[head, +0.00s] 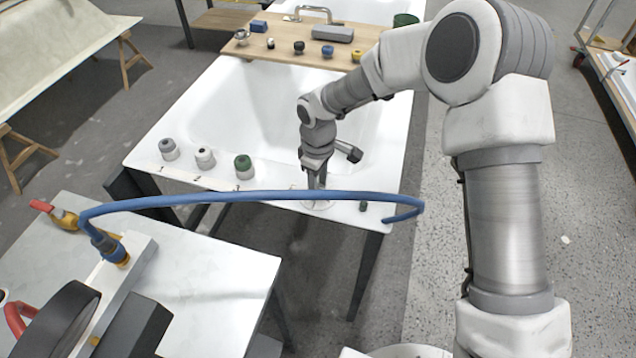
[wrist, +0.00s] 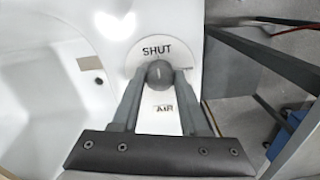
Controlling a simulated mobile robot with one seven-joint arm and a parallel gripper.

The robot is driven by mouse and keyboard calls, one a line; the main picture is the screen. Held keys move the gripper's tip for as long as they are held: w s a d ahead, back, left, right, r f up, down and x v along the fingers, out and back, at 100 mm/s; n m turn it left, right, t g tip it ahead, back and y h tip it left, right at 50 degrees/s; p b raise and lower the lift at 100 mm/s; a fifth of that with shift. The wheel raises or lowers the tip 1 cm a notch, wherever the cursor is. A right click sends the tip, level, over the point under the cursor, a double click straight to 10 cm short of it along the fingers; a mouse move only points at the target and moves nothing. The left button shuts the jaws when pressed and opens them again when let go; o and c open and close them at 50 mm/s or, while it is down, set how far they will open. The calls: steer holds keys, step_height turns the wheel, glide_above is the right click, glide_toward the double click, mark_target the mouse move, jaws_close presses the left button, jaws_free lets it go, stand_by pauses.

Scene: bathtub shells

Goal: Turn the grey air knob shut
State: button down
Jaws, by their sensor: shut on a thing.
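The grey air knob (wrist: 159,73) sits on a round white plate marked "SHUT" above the knob, with "AIR" written below it. A pale mark on the knob's top runs roughly toward the word SHUT. My gripper (wrist: 158,82) is shut on the knob, one finger on each side, in the wrist view. In the head view my gripper (head: 316,188) points down at the front rim of the white bathtub shell (head: 240,100); the knob is hidden there behind the fingers and the blue hose.
A blue hose (head: 250,197) arches across in front of my gripper. Grey, white and green knobs (head: 244,167) stand on the rim to the left. A wooden board (head: 290,45) with several small items lies across the tub's far end. A white table (head: 215,290) stands front left.

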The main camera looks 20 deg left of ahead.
stand_by(0.3)
steer(key=shift+c, duration=2.1)
jaws_free()
step_height(320, 180, up, 18)
steer(key=p, duration=0.2)
steer(key=shift+f, duration=0.2)
steer(key=s+d+r+m+t, duration=0.15)
steer(key=d+r+m, duration=0.35)
steer(key=d, duration=0.5)
steer(key=s+d+r+m+t, duration=0.1)
steer(key=s+d+r+m, duration=0.1)
steer(key=d+r, duration=0.7)
steer(key=s+d+r+m+t+p, duration=0.1)
steer(key=s+d+m+t, duration=0.2)
steer(key=s+d+m, duration=0.6)
steer(key=s+d, duration=0.4)
steer(key=d, duration=0.2)
steer(key=shift+d+m+p, duration=0.35)
steer(key=shift+m+p, duration=0.05)
